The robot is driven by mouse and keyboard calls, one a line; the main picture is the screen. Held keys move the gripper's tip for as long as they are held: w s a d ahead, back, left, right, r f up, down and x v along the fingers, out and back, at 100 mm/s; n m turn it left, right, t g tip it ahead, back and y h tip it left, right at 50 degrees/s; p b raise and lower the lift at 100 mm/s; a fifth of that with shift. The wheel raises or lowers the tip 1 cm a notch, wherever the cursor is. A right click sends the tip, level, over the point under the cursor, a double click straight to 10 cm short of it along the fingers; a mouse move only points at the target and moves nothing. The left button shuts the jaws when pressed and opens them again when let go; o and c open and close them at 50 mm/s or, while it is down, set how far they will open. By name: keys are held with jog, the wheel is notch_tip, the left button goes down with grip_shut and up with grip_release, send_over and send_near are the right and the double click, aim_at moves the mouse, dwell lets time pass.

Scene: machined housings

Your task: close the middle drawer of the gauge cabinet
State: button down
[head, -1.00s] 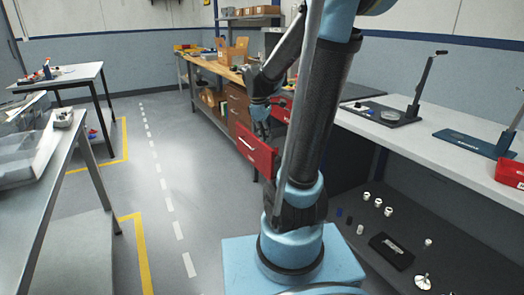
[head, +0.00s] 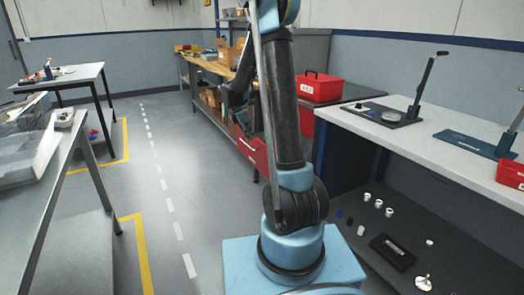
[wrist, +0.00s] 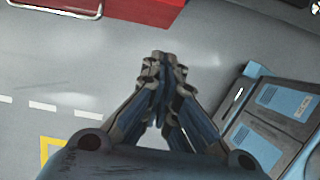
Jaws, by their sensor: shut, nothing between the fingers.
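The red middle drawer (head: 248,147) shows in the head view with its pale bar handle, just left of my arm. It stands out into the aisle from the gauge cabinet, which is mostly hidden behind my arm. In the wrist view, part of a red drawer front (wrist: 150,10) with a handle shows at the top edge. My gripper (wrist: 163,58) is shut and empty, its fingertips together over the floor, apart from the red front in that picture. In the head view my gripper is dark and partly hidden near the drawer, so contact there cannot be told.
A red toolbox (head: 320,87) stands on top behind my arm. A wooden-topped workbench (head: 215,68) runs beyond the cabinet. A pale bench (head: 430,145) with gauge stands is at right, and a grey table (head: 35,165) at left. The aisle floor (head: 165,170) between is clear.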

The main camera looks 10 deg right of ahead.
jog(key=w+d+f, duration=0.2)
jog(key=d+f, duration=0.5)
jog(key=f, duration=0.2)
jog(key=shift+w+f, duration=0.2)
jog(key=shift+w, duration=0.1)
jog(key=shift+d, duration=0.1)
dwell(0.4)
